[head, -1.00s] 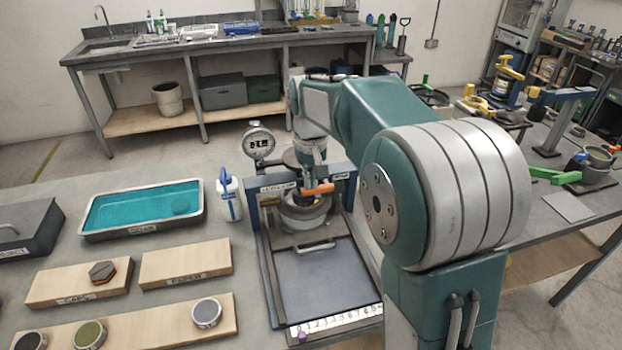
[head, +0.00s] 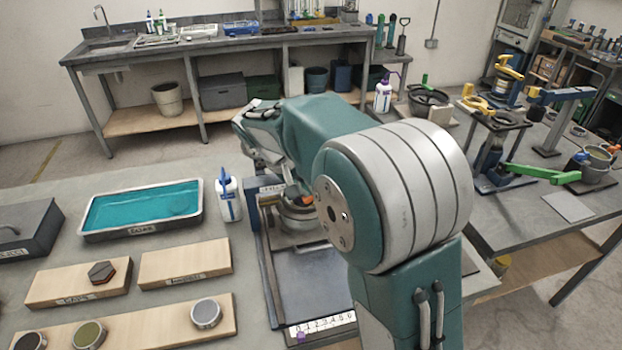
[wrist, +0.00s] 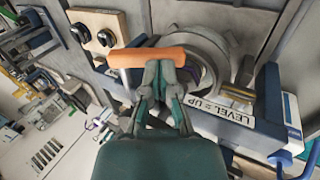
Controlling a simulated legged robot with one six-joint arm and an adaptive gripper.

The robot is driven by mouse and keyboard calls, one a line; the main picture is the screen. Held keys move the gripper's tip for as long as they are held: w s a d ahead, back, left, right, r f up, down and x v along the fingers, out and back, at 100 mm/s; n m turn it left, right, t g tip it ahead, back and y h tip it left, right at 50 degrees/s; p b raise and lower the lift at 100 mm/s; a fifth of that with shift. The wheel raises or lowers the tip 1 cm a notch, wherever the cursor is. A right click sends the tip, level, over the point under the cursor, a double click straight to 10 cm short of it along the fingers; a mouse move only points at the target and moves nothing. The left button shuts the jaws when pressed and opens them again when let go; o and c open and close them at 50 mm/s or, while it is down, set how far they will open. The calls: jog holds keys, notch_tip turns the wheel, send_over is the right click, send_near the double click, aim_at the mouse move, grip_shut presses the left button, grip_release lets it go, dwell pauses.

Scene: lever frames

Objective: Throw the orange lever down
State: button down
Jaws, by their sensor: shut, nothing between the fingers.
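The orange lever (wrist: 148,57) has a bar-shaped handle. In the wrist view it lies crosswise just beyond my fingertips, in front of a round grey metal pot (wrist: 200,50). In the head view my arm hides most of the lever and my gripper. A blue frame (wrist: 270,95) with a "LEVEL UP" label stands right of the fingers in the wrist view.
In the head view, a teal-filled tray (head: 140,232) and a white bottle with a blue top (head: 228,198) stand left of the blue frame. Wooden blocks (head: 185,262) lie nearer. A flat grey plate (head: 310,290) with a ruler strip is clear in front.

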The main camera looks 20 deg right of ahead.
jog(key=f+h, duration=0.1)
jog(key=h, duration=0.2)
jog(key=shift+a+f+h, duration=0.15)
jog(key=shift+f+h, duration=0.25)
jog(key=h, duration=0.1)
jog(key=f+h, duration=0.1)
jog(key=h, duration=0.2)
jog(key=shift+d+f+h, duration=0.3)
jog(key=shift+d+f, duration=0.05)
jog(key=shift+f, duration=0.05)
jog(key=shift+d+f, duration=0.5)
jog(key=shift+d, duration=0.05)
jog(key=shift+d+f, duration=0.1)
jog(key=shift+d, duration=0.05)
